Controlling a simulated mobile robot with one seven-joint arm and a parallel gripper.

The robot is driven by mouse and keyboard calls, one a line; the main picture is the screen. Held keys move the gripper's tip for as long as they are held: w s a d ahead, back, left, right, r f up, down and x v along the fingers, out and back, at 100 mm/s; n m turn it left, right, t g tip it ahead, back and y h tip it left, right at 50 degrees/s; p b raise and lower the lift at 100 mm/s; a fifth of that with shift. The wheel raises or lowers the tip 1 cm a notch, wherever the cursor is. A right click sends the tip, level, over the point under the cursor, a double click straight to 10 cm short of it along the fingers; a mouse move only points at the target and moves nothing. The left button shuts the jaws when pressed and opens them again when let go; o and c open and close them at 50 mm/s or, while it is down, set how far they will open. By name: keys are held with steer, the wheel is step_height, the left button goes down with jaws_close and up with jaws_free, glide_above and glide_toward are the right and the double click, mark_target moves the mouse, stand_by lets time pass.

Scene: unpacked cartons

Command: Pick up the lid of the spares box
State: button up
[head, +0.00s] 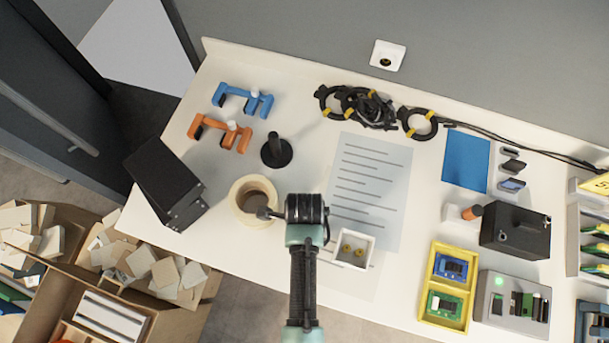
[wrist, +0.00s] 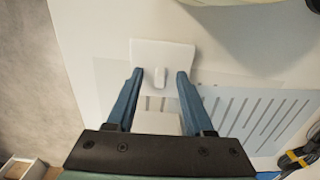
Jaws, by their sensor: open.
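The lid (wrist: 171,50) is a flat white square with a small upright white tab, lying on the table in the wrist view. My gripper (wrist: 160,73) is open, its two blue fingers either side of the tab in the picture, with gaps; I cannot tell its height above the lid. The white spares box (head: 336,253) stands open in the head view with brass-coloured parts inside. A white shape between the fingers in the wrist view, nearer my palm, seems to be this box. In the head view my arm hides the lid and the fingers.
A cream tape roll (head: 238,203) stands left of my wrist. A printed sheet (head: 372,180) lies behind the box. A black stand (head: 276,152) and orange clamp (head: 211,133) are farther back. A yellow tray (head: 425,288) is to the right. The table's front edge is close.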

jaws_close()
stand_by(0.4)
step_height(320, 180, up, 10)
stand_by(0.5)
steer(key=shift+p, duration=0.3)
